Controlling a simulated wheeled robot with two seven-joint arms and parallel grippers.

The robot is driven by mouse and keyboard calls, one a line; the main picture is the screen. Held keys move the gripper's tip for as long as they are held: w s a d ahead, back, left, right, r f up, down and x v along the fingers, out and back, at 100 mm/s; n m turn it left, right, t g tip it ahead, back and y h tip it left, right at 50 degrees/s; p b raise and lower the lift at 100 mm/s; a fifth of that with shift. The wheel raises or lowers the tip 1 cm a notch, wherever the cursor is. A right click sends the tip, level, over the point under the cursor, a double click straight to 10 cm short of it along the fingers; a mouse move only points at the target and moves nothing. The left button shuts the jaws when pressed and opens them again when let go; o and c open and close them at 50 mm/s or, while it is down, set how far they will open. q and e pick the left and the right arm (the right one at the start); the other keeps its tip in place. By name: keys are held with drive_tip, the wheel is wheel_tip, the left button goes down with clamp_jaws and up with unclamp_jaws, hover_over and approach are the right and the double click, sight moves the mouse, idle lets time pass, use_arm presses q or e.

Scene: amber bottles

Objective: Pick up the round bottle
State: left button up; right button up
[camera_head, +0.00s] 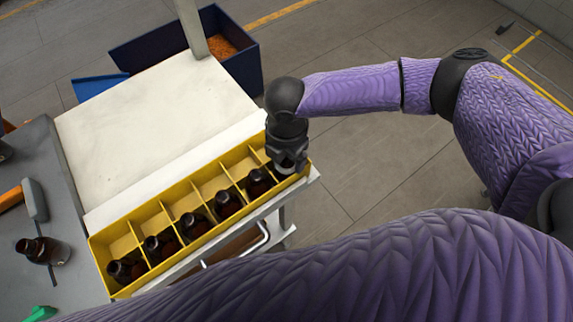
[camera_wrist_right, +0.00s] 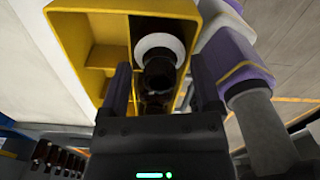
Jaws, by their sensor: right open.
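A yellow divided crate (camera_head: 98,255) holds a row of dark amber bottles, one of them at its left end (camera_head: 125,269) and another near its right end (camera_head: 258,182). My right gripper (camera_head: 289,166) points down over the crate's right end. In the right wrist view the open right gripper (camera_wrist_right: 162,78) has a dark bottle neck (camera_wrist_right: 160,74) with a pale ring behind it, in the gap between its fingers. I cannot tell if the fingers touch it. Which bottle is the round one is not clear. My left gripper is not in view.
The crate stands along the edge of a pale tabletop (camera_head: 150,120). Another dark bottle (camera_head: 42,250) is on a grey surface (camera_head: 75,285) at the left. A dark blue bin (camera_head: 240,75) stands behind. The crate's rear compartments look empty.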

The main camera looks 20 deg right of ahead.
clamp_jaws()
drive_tip(key=shift+r, duration=0.1)
idle(0.4)
